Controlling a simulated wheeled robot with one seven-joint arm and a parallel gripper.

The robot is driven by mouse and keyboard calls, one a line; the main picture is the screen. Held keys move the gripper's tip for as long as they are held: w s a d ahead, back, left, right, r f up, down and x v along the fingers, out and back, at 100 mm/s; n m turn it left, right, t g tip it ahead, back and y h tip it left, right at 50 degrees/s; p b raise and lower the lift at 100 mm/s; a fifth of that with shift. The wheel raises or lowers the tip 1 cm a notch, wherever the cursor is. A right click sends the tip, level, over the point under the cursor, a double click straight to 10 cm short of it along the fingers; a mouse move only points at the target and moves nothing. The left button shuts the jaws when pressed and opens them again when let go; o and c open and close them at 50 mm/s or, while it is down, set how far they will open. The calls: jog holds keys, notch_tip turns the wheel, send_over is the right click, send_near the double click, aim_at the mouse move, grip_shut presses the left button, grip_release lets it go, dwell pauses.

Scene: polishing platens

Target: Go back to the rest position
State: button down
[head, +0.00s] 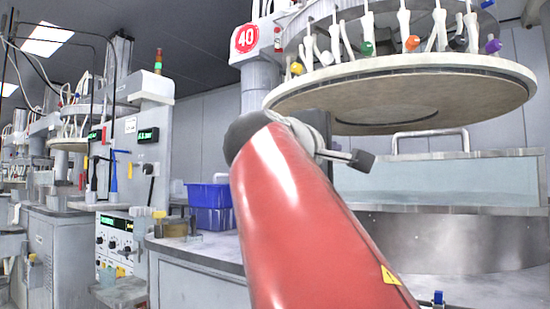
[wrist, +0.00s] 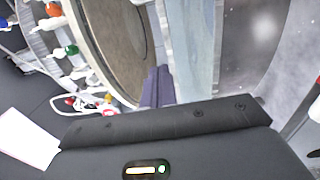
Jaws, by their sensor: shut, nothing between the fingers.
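My gripper (wrist: 158,72) shows in the wrist view as dark, narrow fingers closed together, with nothing between them. In the head view my red arm reaches up through the middle. Its dark end lies left of the big round polishing platen (head: 480,88), which hangs at the upper right with its pale disc facing down. A small dark tip sticks out to the right of my arm, below the platen's edge. The platen also shows at the upper left of the wrist view (wrist: 118,40), behind the fingers. The rest position itself is not marked in either view.
A clear-walled tank (head: 460,180) above a steel drum (head: 440,238) stands under the platen. A grey control tower (head: 145,140) and more machines stand further left.

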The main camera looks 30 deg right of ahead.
jog(key=shift+v, duration=0.95)
jog(key=a+f+m+y, duration=0.1)
jog(key=a+f+y, duration=0.3)
jog(key=f, duration=0.8)
jog(key=w+a+f+y, duration=0.1)
jog(key=a+f+y, duration=0.35)
jog(key=f, duration=0.75)
jog(key=a+f+m+y, duration=0.1)
jog(key=a+f+y, duration=0.3)
jog(key=f, duration=0.7)
jog(key=s+a+f+m+g+y, duration=0.1)
jog(key=s+a+f+y, duration=0.1)
jog(key=f, duration=0.6)
jog(key=s+a+f+m+y, duration=0.1)
jog(key=s+a+f+y, duration=0.2)
jog(key=a+f, duration=0.3)
jog(key=shift+s+f+m+g, duration=0.3)
jog(key=shift+s+f+g, duration=0.1)
jog(key=shift+s+f, duration=0.55)
